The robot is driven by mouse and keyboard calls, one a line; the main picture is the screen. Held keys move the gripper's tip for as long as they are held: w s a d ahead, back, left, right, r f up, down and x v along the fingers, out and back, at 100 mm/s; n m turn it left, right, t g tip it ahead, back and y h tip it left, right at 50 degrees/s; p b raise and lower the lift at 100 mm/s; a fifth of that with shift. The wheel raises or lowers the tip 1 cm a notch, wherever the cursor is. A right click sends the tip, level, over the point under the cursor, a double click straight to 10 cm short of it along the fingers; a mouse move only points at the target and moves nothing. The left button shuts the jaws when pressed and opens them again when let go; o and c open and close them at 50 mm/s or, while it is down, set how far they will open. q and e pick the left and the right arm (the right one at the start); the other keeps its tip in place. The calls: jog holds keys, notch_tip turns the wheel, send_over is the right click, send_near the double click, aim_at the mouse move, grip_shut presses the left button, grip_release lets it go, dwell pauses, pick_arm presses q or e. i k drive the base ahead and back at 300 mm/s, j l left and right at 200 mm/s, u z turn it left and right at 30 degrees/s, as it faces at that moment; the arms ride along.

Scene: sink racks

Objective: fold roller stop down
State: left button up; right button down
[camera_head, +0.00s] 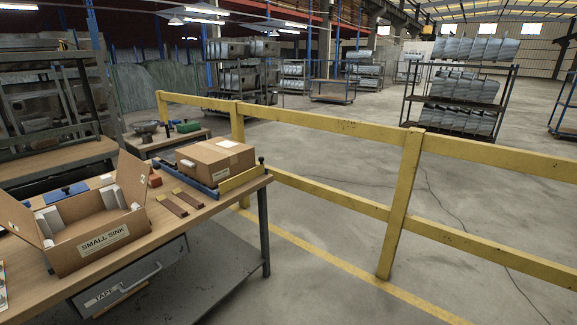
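A yellow bar (240,179), which looks like the roller stop, stands on edge at the right end of the workbench (190,222). It runs along the near right side of a closed cardboard box (215,158), with a small black knob at its far end. Blue rails (196,181) border the box's near left side. I cannot tell from here whether the bar touches the box, and any rollers under the box are hidden. Neither of my grippers shows in this view.
An open "SMALL SINK" carton (95,243) stands on the left of the bench, beside two brown strips (180,202). A "TAPE" drawer (130,280) hangs below. A yellow railing (400,205) runs behind and right of the bench. Open floor lies at the lower right.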

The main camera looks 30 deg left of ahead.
aim_at(238, 179)
jog(key=k+l+u, duration=0.15)
jog(key=u, duration=1.1)
